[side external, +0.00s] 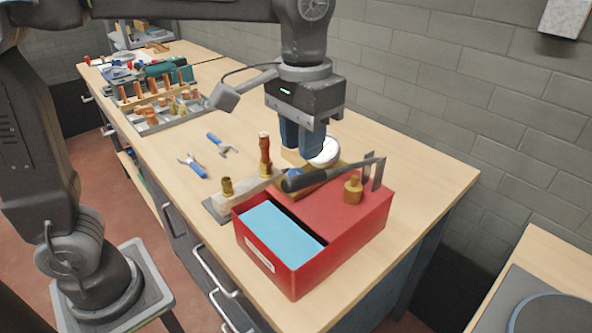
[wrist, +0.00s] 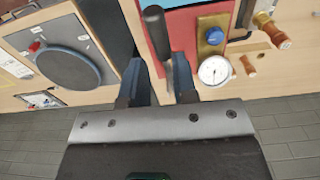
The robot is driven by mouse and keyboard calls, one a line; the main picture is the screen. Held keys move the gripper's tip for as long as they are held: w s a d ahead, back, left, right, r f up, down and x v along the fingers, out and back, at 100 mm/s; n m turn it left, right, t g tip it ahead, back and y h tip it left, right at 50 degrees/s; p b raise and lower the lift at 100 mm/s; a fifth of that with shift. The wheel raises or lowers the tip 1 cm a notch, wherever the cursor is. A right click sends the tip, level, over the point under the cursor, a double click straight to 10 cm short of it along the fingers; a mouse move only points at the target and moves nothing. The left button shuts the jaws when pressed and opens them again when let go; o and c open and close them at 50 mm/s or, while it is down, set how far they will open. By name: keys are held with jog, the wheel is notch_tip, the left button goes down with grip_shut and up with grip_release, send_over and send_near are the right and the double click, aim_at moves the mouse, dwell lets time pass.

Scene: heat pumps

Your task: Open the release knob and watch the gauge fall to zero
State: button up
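The round white gauge (side external: 323,151) stands beside the red box, partly behind my gripper in the side view. In the wrist view the gauge (wrist: 214,70) faces the camera, but its needle is too small to read. The blue release knob (side external: 294,173) is partly hidden by a black handle in the side view. In the wrist view the knob (wrist: 214,36) sits on a brass-coloured block just above the gauge. My gripper (side external: 302,152) points down over the gauge area. In the wrist view my gripper (wrist: 157,68) is open, with the knob and gauge right of its fingers.
A black-handled tool (side external: 304,181) lies across the red box (side external: 345,242), close to the knob. A brass fitting (side external: 353,190) stands on the box. A copper-topped fitting (side external: 265,150) stands left of the knob. Blue-handled tools (side external: 192,165) lie left. The bench's right end is clear.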

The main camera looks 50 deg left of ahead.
aim_at(295, 172)
jog(key=o, duration=0.6)
jog(key=a+m+t, duration=0.1)
jog(key=a+m, duration=0.1)
jog(key=a, duration=0.2)
jog(key=w+a+f+m+t+h, duration=0.1)
jog(key=a+m, duration=0.1)
jog(key=a, duration=0.2)
jog(key=w+a+m+t+h, duration=0.1)
jog(key=a+m, duration=0.1)
jog(key=a, duration=0.2)
jog(key=shift+w+f, duration=0.2)
jog(key=shift+f, duration=0.05)
jog(key=shift+m+t+h, duration=0.3)
jog(key=shift+t, duration=0.1)
jog(key=x, duration=0.9)
jog(key=a+x, duration=0.1)
jog(key=x, duration=0.3)
jog(key=shift+w+f, duration=0.15)
jog(key=shift+f, duration=0.3)
jog(key=c, duration=0.9)
